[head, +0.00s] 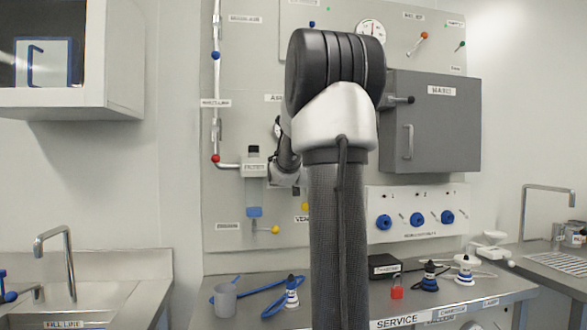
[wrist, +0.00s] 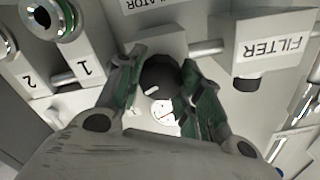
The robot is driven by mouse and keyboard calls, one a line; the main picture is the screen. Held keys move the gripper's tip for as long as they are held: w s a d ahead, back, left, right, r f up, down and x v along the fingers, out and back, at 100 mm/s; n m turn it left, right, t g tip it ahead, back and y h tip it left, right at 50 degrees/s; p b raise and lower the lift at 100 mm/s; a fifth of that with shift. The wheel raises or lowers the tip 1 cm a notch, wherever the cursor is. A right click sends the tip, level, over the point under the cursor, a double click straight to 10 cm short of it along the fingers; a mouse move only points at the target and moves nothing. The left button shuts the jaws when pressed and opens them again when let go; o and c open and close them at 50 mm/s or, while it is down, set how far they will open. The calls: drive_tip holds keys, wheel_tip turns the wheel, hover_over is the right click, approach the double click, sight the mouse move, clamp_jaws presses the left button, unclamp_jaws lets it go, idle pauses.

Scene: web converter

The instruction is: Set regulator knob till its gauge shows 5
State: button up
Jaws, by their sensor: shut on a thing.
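The regulator knob (wrist: 158,77) is black and round with a short white mark on its face. It shows in the wrist view below the upside-down REGULATOR label. My gripper (wrist: 163,68) has its two green-padded fingers closed on either side of the knob. A white gauge dial (wrist: 165,113) shows just beyond the knob, between the fingers and partly covered by them. Its needle and numbers are too small to read. In the head view my arm hides the knob. A gauge edge (head: 277,127) shows left of my arm.
The filter (wrist: 262,50) sits close beside the regulator, joined by a pipe; its blue-ended bowl (head: 254,195) shows in the head view. Several valves stand on the panel. A grey box (head: 440,120) juts out at right. A mug (head: 225,300) and cones stand on the bench below.

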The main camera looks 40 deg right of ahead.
drive_tip(key=shift+a+n, duration=0.1)
drive_tip(key=shift+n, duration=3.1)
drive_tip(key=o, duration=1)
drive_tip(key=shift+o, duration=0.2)
drive_tip(key=v, duration=1.2)
